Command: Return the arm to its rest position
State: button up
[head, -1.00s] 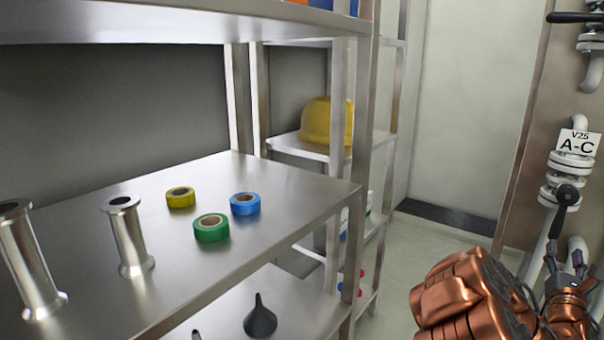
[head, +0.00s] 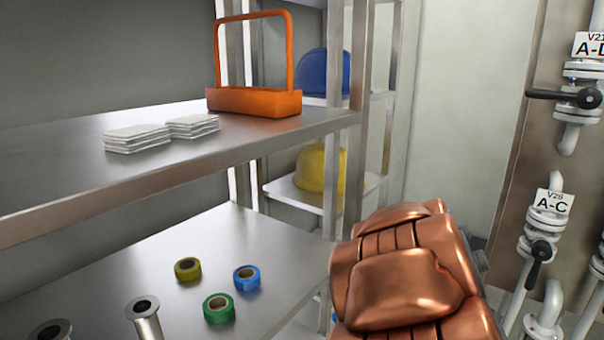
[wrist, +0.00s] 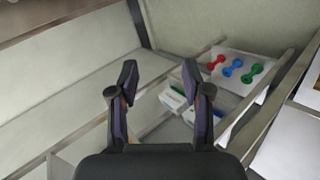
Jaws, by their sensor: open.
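My copper-coloured arm shows at the lower right of the head view, in front of the shelving's right end. It hides my gripper there. In the wrist view my gripper (wrist: 160,88) shows two dark fingers spread apart with nothing between them. Beyond the fingers are shelves with white boxes (wrist: 180,100) and red, blue and green dumbbell-shaped items (wrist: 233,68). The fingers look apart from these things.
Metal shelving (head: 300,128) fills the left, with an orange carrier (head: 255,101), paper stacks (head: 137,139), tape rolls (head: 219,308) and metal spools. Blue (head: 325,72) and yellow (head: 318,170) helmets sit behind. Pipes with valve handles (head: 540,255) stand close on the right.

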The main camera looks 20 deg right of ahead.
jog(key=s+a+r+m+g+y+p, duration=0.1)
jog(key=s+a+r+y+p, duration=0.1)
jog(key=a, duration=0.5)
jog(key=s+a+r+m+y+p, duration=0.1)
jog(key=a+y+p, duration=0.1)
jog(key=a, duration=0.5)
jog(key=s+a+r+m+g+y+p, duration=0.1)
jog(key=s+a+r+y+p, duration=0.15)
jog(key=a, duration=0.45)
jog(key=s+a+r+m+g+y+p, duration=0.1)
jog(key=s+a+r+g+p, duration=0.4)
jog(key=s+a, duration=0.9)
jog(key=shift+s+a+r+y+p, duration=0.35)
jog(key=shift+s+r+y+p, duration=0.35)
jog(key=shift+r, duration=0.25)
jog(key=shift+c, duration=0.2)
jog(key=shift+c, duration=0.4)
jog(key=shift+a, duration=0.1)
